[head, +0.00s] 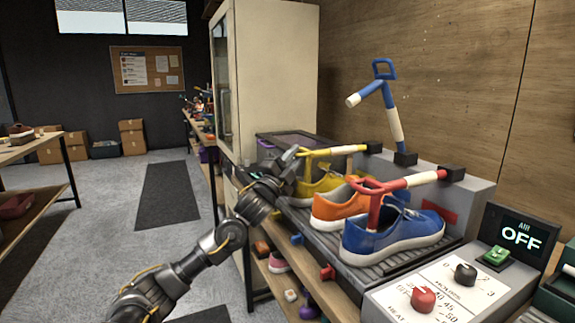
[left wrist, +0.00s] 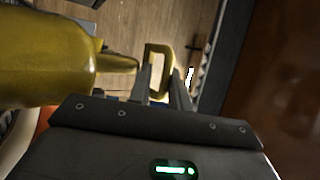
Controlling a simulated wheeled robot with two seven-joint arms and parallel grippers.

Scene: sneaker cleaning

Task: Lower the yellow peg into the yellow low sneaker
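The yellow peg (head: 322,152) is swung down. Its yellow and white bar lies roughly level over the yellow low sneaker (head: 331,183). Its lower end is near the shoe opening; the gripper and bar hide how deep it sits. My left gripper (head: 294,157) is at the peg's handle end, just left of the shoe. In the left wrist view the yellow loop handle (left wrist: 158,70) fills the gap between my left fingers (left wrist: 163,82), which look shut on it. A large yellow shape, seemingly the peg close up, fills that view's left side. My right gripper is not in view.
The red peg (head: 374,212) stands in the blue sneaker (head: 400,237), and an orange sneaker (head: 335,208) sits between. The blue peg (head: 384,86) is raised. A control panel (head: 450,284) reads OFF at front right. A tall cabinet (head: 275,75) stands behind the gripper.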

